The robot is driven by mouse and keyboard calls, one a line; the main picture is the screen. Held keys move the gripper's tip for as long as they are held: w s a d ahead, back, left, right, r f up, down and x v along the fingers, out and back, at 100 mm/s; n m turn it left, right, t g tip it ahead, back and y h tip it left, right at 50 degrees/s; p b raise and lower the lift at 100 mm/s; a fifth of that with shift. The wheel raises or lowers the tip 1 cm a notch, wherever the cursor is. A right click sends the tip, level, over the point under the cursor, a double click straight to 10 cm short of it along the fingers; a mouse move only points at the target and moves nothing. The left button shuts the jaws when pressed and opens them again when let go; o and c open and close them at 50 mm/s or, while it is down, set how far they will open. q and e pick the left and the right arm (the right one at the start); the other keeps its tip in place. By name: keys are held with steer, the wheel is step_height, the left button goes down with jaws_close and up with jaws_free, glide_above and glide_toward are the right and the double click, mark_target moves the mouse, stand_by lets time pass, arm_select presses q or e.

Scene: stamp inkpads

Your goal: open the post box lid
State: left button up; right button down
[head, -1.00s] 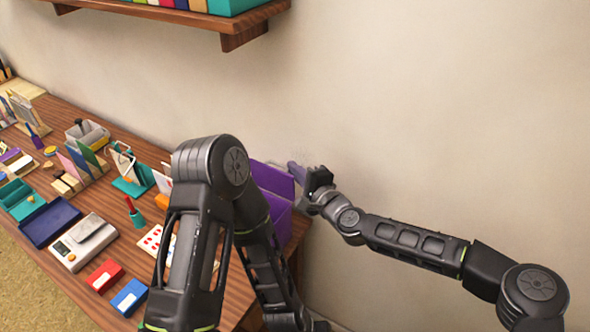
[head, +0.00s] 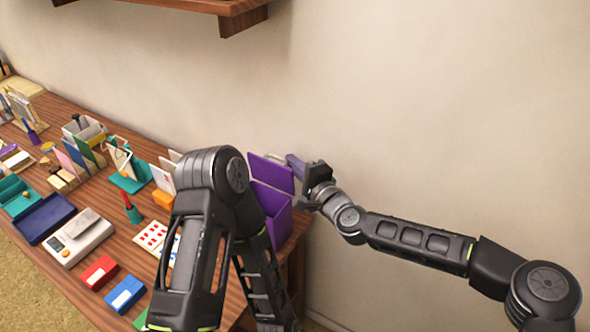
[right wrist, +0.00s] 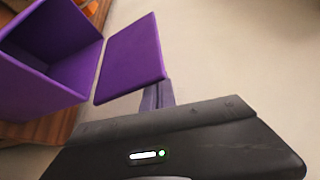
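The purple post box (head: 278,216) stands at the right end of the wooden table, partly hidden behind my left arm. Its purple lid (head: 270,173) is raised and stands up at the wall side. In the right wrist view the lid (right wrist: 132,60) is swung away from the box (right wrist: 35,88), and the box's hollow inside shows. My right gripper (head: 295,164) is beside the lid, between it and the wall. Its fingers look together with nothing between them; their tips are partly hidden by the lid in the right wrist view. My left gripper is out of sight.
The table (head: 120,222) holds a scale (head: 80,238), a blue tray (head: 46,217), red (head: 99,271) and blue (head: 125,293) inkpads, and several card holders left of the box. The wall is close behind. A wooden shelf (head: 200,5) hangs above.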

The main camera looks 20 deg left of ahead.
steer(key=shift+r, duration=0.1)
steer(key=shift+s, duration=0.1)
steer(key=b+v, duration=0.1)
steer(key=v, duration=0.6)
steer(key=shift+s+d+b, duration=0.2)
steer(key=shift+d+b, duration=0.1)
steer(key=shift+b, duration=0.05)
